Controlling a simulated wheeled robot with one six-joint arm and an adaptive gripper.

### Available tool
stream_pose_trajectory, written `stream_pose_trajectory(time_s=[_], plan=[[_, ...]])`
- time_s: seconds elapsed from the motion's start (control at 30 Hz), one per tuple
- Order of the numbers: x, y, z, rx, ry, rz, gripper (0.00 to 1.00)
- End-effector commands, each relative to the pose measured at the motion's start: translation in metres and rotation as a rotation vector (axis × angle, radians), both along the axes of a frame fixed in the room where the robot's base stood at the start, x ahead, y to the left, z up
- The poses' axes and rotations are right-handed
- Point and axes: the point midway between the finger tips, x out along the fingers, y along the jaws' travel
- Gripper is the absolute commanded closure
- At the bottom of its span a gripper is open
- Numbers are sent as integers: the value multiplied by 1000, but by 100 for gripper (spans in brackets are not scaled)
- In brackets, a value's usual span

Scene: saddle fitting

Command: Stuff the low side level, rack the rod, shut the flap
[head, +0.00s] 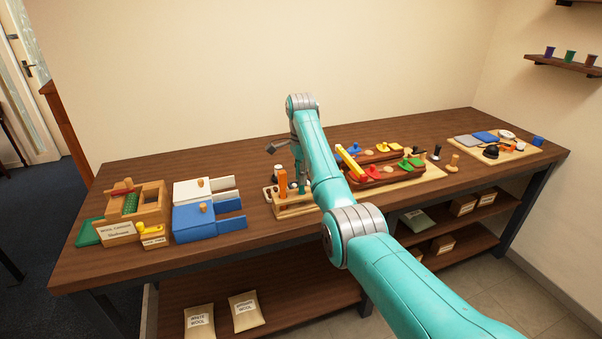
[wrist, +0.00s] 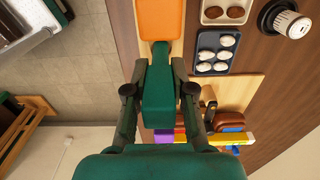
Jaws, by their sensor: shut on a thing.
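My gripper (wrist: 155,92) is shut on a green handle (wrist: 157,98), likely the rod's, with a dark finger on each side. In the head view, the wooden tool rack (head: 293,211) stands near the table's front edge, with an orange-handled tool (head: 282,186) upright in it and a green handle (head: 302,189) beside it. My arm covers part of that area. The red-brown saddle parts (head: 372,173) lie on a light board right of my arm, with green, yellow and blue knobbed pieces and a long yellow bar (head: 349,161). The flap cannot be told apart.
A wool carding box (head: 153,208) and white (head: 190,194) and blue (head: 193,224) bins stand at the left. A board of pads (head: 526,153) is far right.

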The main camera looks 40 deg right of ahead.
Motion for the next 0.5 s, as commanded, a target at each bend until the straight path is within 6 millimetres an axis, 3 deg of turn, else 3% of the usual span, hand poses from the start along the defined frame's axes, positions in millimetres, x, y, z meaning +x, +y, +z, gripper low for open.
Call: stream_pose_trajectory(time_s=[0.5], plan=[[0,0,-15,0,0,0,100]])
